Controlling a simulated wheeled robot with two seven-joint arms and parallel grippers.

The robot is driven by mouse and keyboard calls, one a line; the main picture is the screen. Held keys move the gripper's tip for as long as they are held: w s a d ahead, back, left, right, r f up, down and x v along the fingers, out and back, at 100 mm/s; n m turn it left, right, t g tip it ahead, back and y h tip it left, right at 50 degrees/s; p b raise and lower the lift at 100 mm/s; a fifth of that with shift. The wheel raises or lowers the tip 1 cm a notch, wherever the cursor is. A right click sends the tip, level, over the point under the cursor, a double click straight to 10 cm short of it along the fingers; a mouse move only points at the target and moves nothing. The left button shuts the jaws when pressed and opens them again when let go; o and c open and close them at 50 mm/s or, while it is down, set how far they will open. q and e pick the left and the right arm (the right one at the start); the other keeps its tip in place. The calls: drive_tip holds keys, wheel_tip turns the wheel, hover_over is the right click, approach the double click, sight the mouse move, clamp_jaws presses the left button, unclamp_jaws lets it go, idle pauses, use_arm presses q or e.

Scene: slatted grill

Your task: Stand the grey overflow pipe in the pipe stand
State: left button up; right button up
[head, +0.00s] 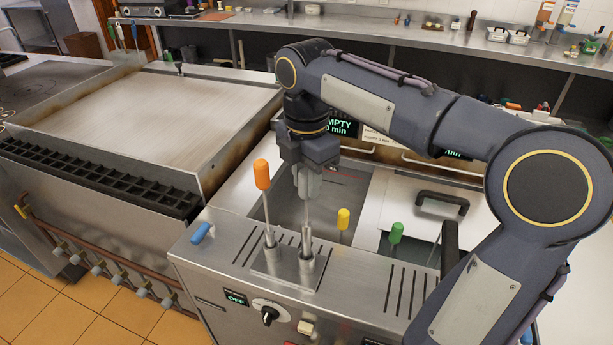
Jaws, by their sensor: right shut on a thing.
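My right gripper (308,180) comes down from above, shut on the grey overflow pipe (307,212). The pipe's grey top is between the fingers and partly hidden by them. Its thin shaft hangs about upright and meets the right-hand socket of the pipe stand (271,283). I cannot tell how deep its lower end sits in that socket. The stand is a steel plate with two short tubes on the steel deck. An orange-topped pipe (262,175) stands in the left-hand tube, leaning slightly. My left gripper is not in view.
Behind are an open basin (345,192) and a white lid with a black handle (442,202). A griddle (150,105) is at left.

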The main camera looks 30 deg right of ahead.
drive_tip(key=shift+f, duration=0.1)
drive_tip(key=o, duration=1.1)
wheel_tip(320, 180, up, 8)
drive_tip(key=shift+f+p, duration=0.1)
drive_tip(key=shift+p, duration=0.2)
